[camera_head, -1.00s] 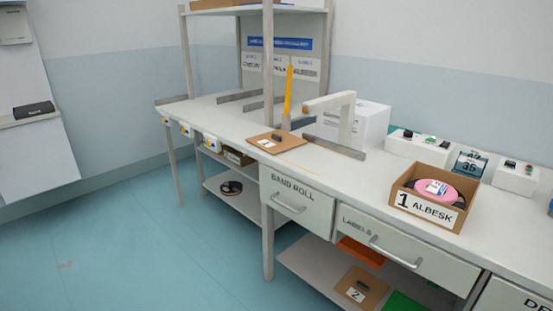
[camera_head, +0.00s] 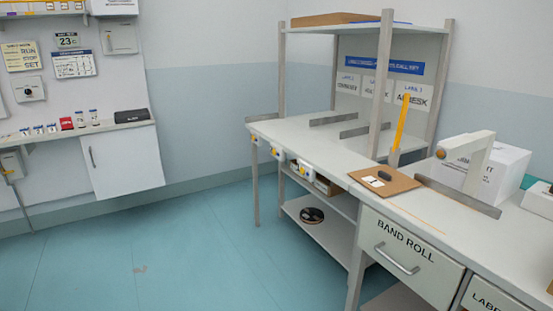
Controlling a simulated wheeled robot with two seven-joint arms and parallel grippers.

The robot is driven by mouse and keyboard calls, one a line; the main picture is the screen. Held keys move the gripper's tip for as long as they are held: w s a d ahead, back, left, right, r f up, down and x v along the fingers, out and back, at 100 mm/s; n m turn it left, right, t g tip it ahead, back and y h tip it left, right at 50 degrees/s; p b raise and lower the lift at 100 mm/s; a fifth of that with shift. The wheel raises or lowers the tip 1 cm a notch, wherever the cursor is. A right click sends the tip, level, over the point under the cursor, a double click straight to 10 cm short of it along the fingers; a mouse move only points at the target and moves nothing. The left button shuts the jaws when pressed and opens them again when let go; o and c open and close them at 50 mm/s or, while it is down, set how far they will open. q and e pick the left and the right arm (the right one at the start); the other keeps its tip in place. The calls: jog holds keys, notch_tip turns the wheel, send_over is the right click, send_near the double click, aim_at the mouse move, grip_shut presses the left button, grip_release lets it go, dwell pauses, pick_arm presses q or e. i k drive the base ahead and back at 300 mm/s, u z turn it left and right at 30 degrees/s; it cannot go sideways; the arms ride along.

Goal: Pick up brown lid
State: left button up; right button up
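A flat brown lid (camera_head: 402,186) with a dark knob or handle and a small white label lies on the white workbench (camera_head: 345,150). It lies near the bench's front edge, above the BAND ROLL drawer (camera_head: 405,258). Neither of my grippers shows in this view.
A yellow upright post (camera_head: 401,123) and a grey metal strip (camera_head: 457,197) stand close to the lid. A white arm-shaped fixture (camera_head: 466,146) and a white box (camera_head: 508,170) are to its right. A wall cabinet (camera_head: 122,158) hangs at left. The blue floor (camera_head: 190,250) in front is clear.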

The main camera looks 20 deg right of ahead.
aim_at(385, 181)
jog(key=u, duration=0.4)
jog(key=i, duration=2.2)
jog(key=z, duration=1.2)
jog(key=i, duration=1.1)
jog(key=z, duration=1.25)
jog(key=i, duration=0.2)
jog(key=z, duration=0.2)
